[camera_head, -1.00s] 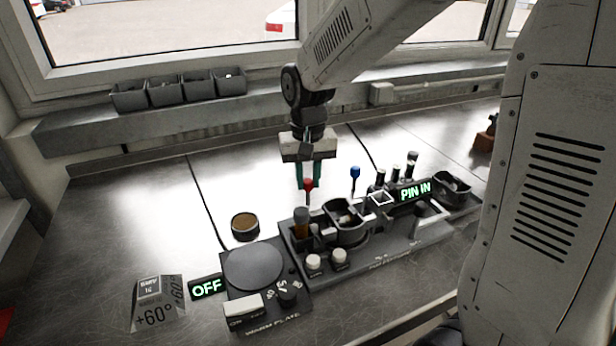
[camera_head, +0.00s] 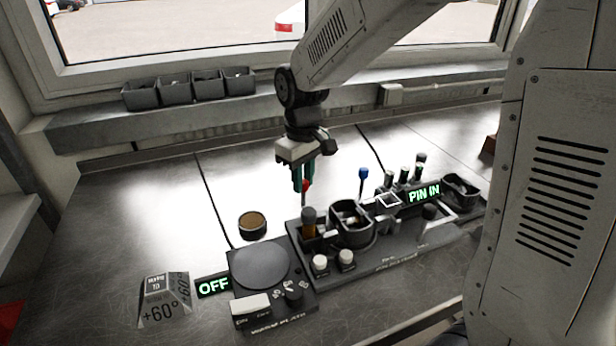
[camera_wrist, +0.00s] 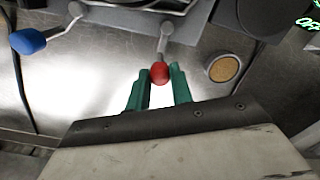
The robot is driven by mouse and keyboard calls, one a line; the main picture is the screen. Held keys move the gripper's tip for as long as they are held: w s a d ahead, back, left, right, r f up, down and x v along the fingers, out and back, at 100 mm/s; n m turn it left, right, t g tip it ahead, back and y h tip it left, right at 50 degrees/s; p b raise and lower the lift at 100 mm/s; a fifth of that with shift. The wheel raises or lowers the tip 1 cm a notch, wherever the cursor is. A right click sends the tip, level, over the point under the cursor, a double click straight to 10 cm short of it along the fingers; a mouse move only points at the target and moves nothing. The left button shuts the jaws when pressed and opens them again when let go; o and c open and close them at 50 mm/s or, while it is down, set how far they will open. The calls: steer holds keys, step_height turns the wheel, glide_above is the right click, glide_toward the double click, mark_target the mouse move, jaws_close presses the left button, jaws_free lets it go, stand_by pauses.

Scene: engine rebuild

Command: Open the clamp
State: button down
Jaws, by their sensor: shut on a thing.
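A lever with a red knob (camera_head: 306,186) stands at the back of the dark fixture (camera_head: 385,257). It also shows in the wrist view (camera_wrist: 160,72), on a grey stem that rises from the fixture. My gripper (camera_head: 303,187) reaches down from above, and its green fingers are shut on the red knob, one on each side in the wrist view (camera_wrist: 160,84). The fingers partly cover the knob in the head view. A second lever with a blue knob (camera_head: 363,174) stands upright to the right, apart from my gripper. I cannot tell from the frames whether the clamp is open.
A display (camera_head: 424,193) on the fixture reads "PIN IN". A warm plate (camera_head: 261,267) stands front left, with a display (camera_head: 213,286) reading "OFF". A round brown-topped cup (camera_head: 252,224) sits behind it. Grey bins (camera_head: 190,88) line the back ledge. The left bench is clear.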

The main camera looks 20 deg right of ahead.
steer(key=shift+s+a+n, duration=0.15)
steer(key=shift+a+n, duration=0.3)
steer(key=shift+n, duration=0.9)
steer(key=shift+s+a+n, duration=0.15)
steer(key=shift+a+n, duration=0.3)
steer(key=shift+n, duration=0.85)
steer(key=shift+s+a+n, duration=0.15)
steer(key=shift+a+n, duration=0.3)
steer(key=shift+n, duration=0.9)
steer(key=c, duration=1.2)
jaws_free()
steer(key=shift+c, duration=0.2)
step_height(320, 180, up, 8)
